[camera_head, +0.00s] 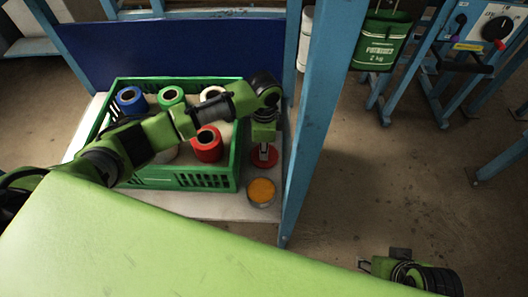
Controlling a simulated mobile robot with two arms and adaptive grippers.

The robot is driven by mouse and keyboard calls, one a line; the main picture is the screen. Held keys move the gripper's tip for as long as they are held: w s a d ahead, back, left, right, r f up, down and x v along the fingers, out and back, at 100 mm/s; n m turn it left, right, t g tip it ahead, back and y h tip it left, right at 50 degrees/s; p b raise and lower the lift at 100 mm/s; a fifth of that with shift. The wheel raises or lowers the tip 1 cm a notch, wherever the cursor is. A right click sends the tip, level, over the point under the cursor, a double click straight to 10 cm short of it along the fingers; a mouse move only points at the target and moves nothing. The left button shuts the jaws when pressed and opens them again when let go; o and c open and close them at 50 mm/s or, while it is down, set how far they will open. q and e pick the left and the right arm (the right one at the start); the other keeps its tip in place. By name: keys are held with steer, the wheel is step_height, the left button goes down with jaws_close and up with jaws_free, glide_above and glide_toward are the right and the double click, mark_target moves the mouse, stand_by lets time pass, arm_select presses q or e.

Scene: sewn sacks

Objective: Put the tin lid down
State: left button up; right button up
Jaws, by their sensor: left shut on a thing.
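The tin lid (266,160) is a round red disc to the right of the green crate. My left gripper (264,148) points down and is shut on the lid from above. I cannot tell whether the lid touches the white board below it. A short round tin (261,192) with an orange top stands on the board, just in front of the lid. My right gripper (372,264) is at the bottom right, away from these things; its finger opening is unclear.
A green crate (240,150) holds several coloured spools, partly hidden by my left arm. The white board (205,205) has little bare room around the tin. A blue post (318,110) stands close on the right.

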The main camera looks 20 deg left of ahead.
arm_select(q)
steer(key=shift+f, duration=0.4)
arm_select(e)
steer(key=shift+f, duration=0.15)
arm_select(q)
steer(key=shift+f, duration=0.15)
steer(key=o, duration=0.7)
steer(key=shift+c, duration=0.2)
step_height(320, 180, up, 7)
steer(key=shift+r+p, duration=0.2)
steer(key=shift+p, duration=1.05)
step_height(320, 180, up, 5)
steer(key=shift+f+p, duration=0.1)
steer(key=shift+p, duration=0.45)
arm_select(e)
steer(key=x, duration=0.5)
steer(key=shift+a, duration=0.1)
